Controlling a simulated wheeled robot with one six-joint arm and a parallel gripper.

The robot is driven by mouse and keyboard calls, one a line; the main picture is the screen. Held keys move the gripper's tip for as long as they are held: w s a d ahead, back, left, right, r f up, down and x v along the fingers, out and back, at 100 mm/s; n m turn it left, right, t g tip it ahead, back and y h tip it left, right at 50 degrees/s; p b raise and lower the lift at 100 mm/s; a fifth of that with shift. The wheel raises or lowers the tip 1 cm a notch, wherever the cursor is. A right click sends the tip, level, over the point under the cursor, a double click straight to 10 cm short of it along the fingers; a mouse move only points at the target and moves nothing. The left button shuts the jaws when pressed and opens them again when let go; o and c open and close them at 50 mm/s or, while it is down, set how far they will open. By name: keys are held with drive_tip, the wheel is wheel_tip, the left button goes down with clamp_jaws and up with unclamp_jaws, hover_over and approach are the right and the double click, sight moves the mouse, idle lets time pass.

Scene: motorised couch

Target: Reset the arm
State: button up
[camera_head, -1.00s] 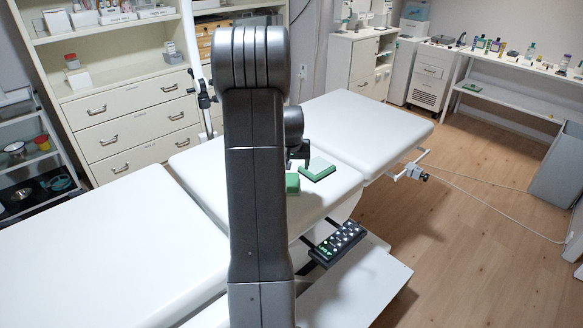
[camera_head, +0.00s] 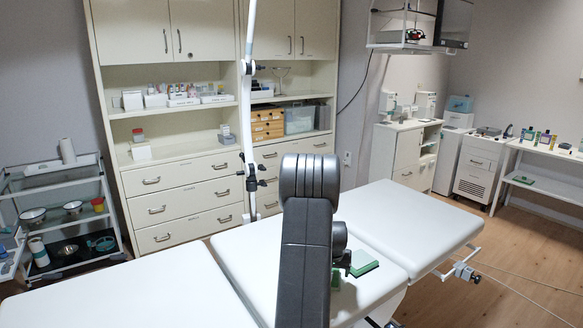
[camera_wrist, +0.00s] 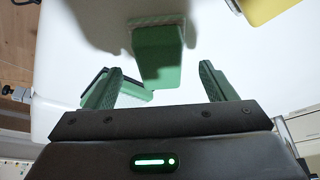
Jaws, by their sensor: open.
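My dark arm stands in front of the white couch (camera_head: 400,215) in the head view and hides part of it. In the wrist view my gripper (camera_wrist: 160,76) is open, with its two green fingers spread apart. A green block (camera_wrist: 158,60) shows between and beyond the fingers; I cannot tell whether it touches them. A flatter green piece with a dark edge (camera_wrist: 135,96) lies by the left finger. In the head view a green pad (camera_head: 361,263) lies on the couch just right of my arm, with another green bit (camera_head: 335,279) beside the arm.
A lamp stand (camera_head: 248,140) rises behind the couch, before the drawer cabinet (camera_head: 175,205). A trolley (camera_head: 62,200) stands at the left. A grey clamp (camera_head: 465,271) sticks out at the couch's right edge. Something yellow (camera_wrist: 265,9) shows at the wrist view's top right.

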drive_tip(key=x, duration=0.3)
drive_tip(key=shift+f, duration=0.35)
drive_tip(key=shift+r, duration=0.3)
